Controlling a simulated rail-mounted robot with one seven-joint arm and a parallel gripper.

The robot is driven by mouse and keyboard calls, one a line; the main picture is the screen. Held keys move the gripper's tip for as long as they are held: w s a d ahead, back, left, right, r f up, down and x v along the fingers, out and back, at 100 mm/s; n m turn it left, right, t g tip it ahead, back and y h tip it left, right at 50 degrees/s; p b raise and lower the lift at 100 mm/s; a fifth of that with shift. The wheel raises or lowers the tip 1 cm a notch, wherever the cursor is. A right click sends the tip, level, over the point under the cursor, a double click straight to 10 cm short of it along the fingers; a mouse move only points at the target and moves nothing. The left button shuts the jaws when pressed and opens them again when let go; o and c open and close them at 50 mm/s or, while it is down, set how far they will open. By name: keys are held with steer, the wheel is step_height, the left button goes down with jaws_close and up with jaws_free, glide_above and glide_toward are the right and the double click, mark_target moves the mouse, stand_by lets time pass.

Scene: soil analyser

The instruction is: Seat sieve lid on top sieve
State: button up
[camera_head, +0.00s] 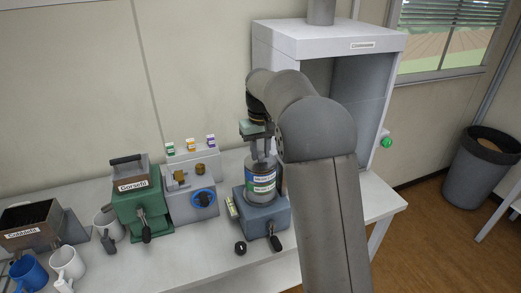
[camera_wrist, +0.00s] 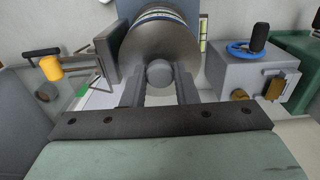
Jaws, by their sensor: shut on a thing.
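The sieve stack (camera_head: 261,184) stands upright on the blue-grey shaker base (camera_head: 262,213), with blue and green bands around its side. The sieve lid (camera_wrist: 160,45) is a grey metal disc with a round knob (camera_wrist: 159,73) in the wrist view. My gripper (camera_head: 263,155) points down above the stack. In the wrist view my gripper (camera_wrist: 159,76) is shut on the lid's knob, one finger on each side. The lid is at the top of the stack, which shows behind its rim; whether it rests fully or a small gap remains cannot be told.
A grey device with a blue knob (camera_head: 203,197) and a green machine (camera_head: 138,210) stand left of the shaker. Mugs (camera_head: 67,262) and a dark-topped box (camera_head: 30,222) are further left. A white fume cabinet (camera_head: 275,45) stands behind my arm on the right.

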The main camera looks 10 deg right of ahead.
mark_target(261, 153)
steer(key=shift+f, duration=0.25)
steer(key=o, duration=1)
step_height(261, 153, up, 17)
steer(key=s+f, duration=0.7)
steer(key=s, duration=0.5)
steer(key=s+f+m+b, duration=0.1)
steer(key=s+f, duration=0.7)
steer(key=s, duration=0.4)
steer(key=s+f+m+t+b, duration=0.1)
steer(key=s+f, duration=0.6)
steer(key=s, duration=0.5)
steer(key=shift+s+f, duration=0.2)
